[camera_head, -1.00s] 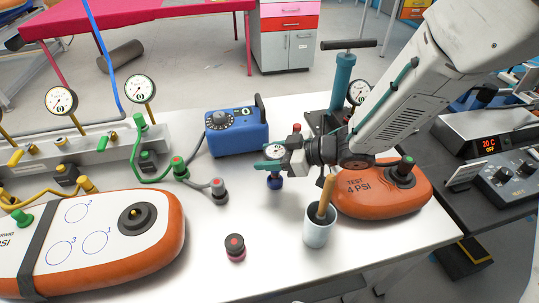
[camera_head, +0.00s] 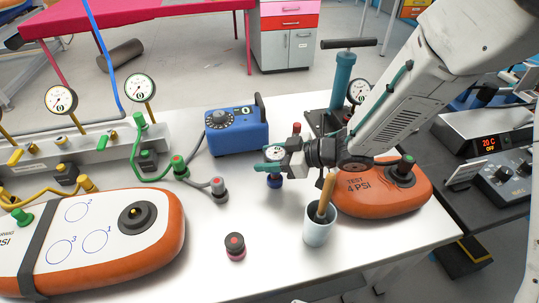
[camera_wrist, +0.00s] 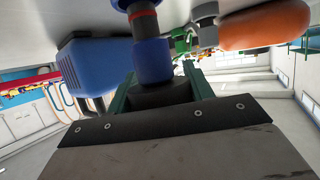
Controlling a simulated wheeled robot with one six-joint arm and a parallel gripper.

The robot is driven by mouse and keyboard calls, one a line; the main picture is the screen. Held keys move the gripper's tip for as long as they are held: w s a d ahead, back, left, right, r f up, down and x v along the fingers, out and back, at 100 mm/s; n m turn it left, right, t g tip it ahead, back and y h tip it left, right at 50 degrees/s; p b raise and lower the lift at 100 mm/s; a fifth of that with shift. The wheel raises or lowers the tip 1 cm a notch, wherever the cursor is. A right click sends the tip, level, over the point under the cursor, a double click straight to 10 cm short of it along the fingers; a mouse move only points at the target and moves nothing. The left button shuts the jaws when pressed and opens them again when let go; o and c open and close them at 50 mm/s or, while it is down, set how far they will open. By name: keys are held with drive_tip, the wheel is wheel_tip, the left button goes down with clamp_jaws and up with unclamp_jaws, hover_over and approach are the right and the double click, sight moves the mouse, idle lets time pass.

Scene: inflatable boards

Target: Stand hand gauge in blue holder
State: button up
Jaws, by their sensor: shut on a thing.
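A blue box device (camera_head: 238,138) is behind my gripper. An orange-edged board (camera_head: 165,235) lies at left, and a smaller orange one (camera_head: 385,195) at right. A black-topped cap (camera_head: 235,247) stands in front. Hoses lie at left. Bare table surrounds the cup's left side.

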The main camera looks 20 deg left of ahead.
drive_tip(key=shift+f, duration=0.85)
drive_tip(key=o, duration=1.1)
drive_tip(key=shift+a+r, duration=0.1)
drive_tip(key=shift+r, duration=4.2)
